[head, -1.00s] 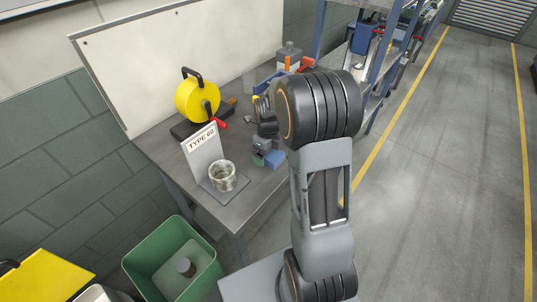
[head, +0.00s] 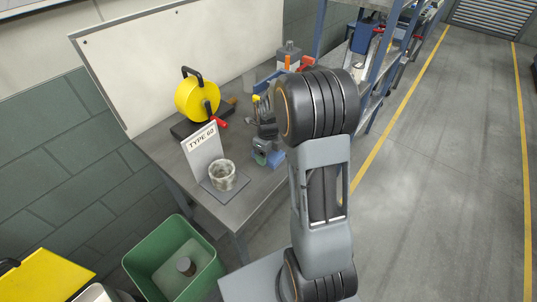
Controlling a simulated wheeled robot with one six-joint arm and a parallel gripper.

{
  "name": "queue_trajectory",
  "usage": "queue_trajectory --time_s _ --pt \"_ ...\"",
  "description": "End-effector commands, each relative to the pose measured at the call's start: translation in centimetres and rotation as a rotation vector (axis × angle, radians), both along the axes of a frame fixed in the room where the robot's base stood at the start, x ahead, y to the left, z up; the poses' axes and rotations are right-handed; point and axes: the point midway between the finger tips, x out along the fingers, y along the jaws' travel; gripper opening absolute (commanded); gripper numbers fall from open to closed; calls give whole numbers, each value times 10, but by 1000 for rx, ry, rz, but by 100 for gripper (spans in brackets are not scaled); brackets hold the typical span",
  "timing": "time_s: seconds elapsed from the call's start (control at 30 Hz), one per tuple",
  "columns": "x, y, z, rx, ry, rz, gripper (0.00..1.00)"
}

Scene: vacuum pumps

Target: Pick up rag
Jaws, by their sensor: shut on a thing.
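My gripper (head: 265,152) is low over the right part of the grey workbench (head: 237,212), mostly behind my own arm. A small blue piece (head: 277,159), which looks like the rag, is at its fingers, close to the bench top. The gripper is shut on it. The fingertips are small and partly hidden, so I cannot tell whether the rag still touches the bench.
A glass jar (head: 222,176) stands by a "TYPE 60" sign (head: 202,151) left of my gripper. A green bin (head: 150,257) stands in front of the bench. The floor at right is open.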

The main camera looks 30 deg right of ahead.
Motion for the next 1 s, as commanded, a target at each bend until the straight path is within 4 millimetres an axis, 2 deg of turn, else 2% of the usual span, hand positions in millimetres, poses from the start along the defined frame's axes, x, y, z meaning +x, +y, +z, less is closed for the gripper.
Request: queue_trajectory --time_s 0.27,0.47,0.73,1.0 --pt "0 0 6 0 -2 0 51" --pt "1 0 33 -1 -6 0 51" --pt "-48 11 90 -2 -8 0 51" --pt "-99 23 113 -1 -5 0 51"
